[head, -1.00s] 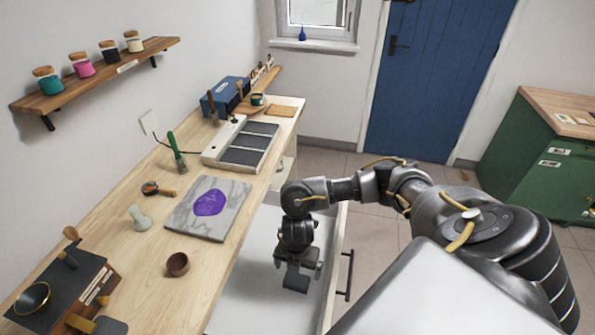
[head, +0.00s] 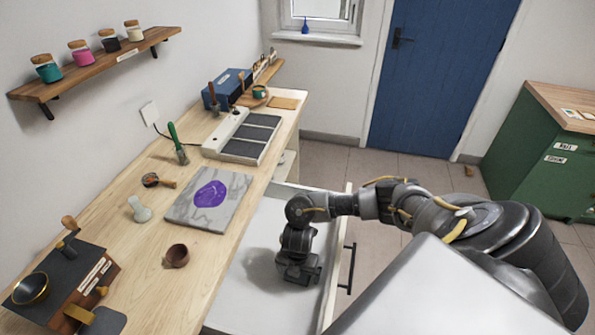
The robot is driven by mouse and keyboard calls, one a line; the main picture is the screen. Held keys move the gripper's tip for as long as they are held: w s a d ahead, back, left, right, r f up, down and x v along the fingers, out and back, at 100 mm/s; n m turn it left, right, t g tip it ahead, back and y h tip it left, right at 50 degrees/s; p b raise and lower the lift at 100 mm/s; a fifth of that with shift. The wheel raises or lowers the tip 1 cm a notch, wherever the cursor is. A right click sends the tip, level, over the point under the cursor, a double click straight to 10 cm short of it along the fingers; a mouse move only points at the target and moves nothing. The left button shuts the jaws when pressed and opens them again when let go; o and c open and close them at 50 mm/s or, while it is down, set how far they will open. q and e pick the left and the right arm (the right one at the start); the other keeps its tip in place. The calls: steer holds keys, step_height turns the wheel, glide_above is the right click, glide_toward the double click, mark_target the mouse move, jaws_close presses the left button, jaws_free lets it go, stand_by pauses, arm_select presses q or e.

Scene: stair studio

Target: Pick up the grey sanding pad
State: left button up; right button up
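My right gripper (head: 298,275) points down inside the open white drawer (head: 248,305), low over its floor, with a soft shadow beside it. Its fingertips are hidden below the wrist, so I cannot tell whether they are open or shut. I cannot make out the grey sanding pad; a small dark grey block that showed under the gripper earlier is now covered by it or merges with it. My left gripper is not in view.
The drawer's front edge with a black handle (head: 350,268) is close on the right of the gripper. The wooden worktop (head: 140,265) lies on the left, holding a marble slab (head: 181,212) with a purple patch and a brown cup (head: 176,256). A green cabinet (head: 530,150) stands at the right.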

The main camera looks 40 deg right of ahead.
steer(key=shift+c, duration=0.2)
steer(key=c, duration=1)
steer(key=shift+r, duration=0.1)
step_height(320, 180, up, 10)
steer(key=p, duration=0.2)
steer(key=shift+p, duration=0.4)
